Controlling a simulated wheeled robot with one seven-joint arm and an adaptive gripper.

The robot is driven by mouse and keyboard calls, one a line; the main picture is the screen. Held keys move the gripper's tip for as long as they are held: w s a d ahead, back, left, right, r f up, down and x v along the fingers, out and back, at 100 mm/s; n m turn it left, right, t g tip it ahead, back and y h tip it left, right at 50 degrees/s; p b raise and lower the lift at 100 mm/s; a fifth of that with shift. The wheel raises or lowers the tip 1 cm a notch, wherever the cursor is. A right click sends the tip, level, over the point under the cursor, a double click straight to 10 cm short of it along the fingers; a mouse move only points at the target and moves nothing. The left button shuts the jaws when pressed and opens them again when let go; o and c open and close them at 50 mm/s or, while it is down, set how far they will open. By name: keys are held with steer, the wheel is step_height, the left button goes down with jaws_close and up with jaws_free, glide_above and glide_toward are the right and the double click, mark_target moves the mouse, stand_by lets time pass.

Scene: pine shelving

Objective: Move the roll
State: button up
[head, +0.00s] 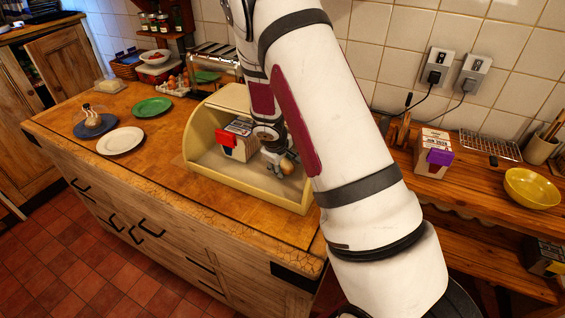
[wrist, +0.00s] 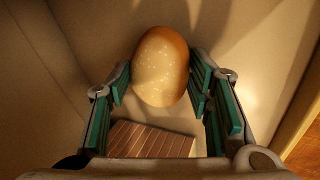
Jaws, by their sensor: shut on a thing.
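The roll (wrist: 161,68) is a golden-brown bun with pale specks on top. In the wrist view it sits between the green-padded fingers of my gripper (wrist: 160,88), which is shut on it. In the head view the roll (head: 287,166) shows small and brown at the tip of my gripper (head: 276,158), inside the open cream bread box (head: 255,188). I cannot tell whether the roll touches the box floor. My arm hides part of the box's right side.
A carton with a red clip (head: 237,143) stands in the bread box, left of my gripper. A white plate (head: 120,141), a green plate (head: 151,107) and a blue plate (head: 95,127) lie on the counter at left. A yellow bowl (head: 532,188) and another carton (head: 433,152) are at right.

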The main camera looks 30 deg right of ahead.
steer(key=o, duration=1.1)
steer(key=shift+a+r, duration=0.1)
steer(key=shift+r, duration=0.35)
steer(key=s+a+r+m, duration=0.1)
steer(key=s+a+r, duration=0.1)
steer(key=s+r, duration=0.5)
steer(key=s+a+r+m+t, duration=0.1)
steer(key=s+a+r, duration=0.2)
steer(key=r, duration=0.7)
steer(key=s+a+r+m, duration=0.1)
steer(key=s+a+r, duration=0.1)
steer(key=s+r, duration=0.5)
steer(key=s+a+r+y, duration=0.1)
steer(key=s+a+r, duration=0.1)
steer(key=s, duration=0.2)
steer(key=s+a+r+m+y, duration=0.1)
steer(key=s+a+r, duration=0.2)
steer(key=s, duration=0.2)
steer(key=s+a+r+t+y, duration=0.1)
steer(key=s+a+r, duration=0.1)
steer(key=s+a, duration=0.1)
steer(key=shift+s+r+m+y, duration=0.15)
steer(key=shift+s+y, duration=0.05)
steer(key=shift+s, duration=0.25)
steer(key=shift+s+r+m+y, duration=0.1)
steer(key=shift+s+m+y, duration=0.1)
steer(key=shift+s, duration=0.25)
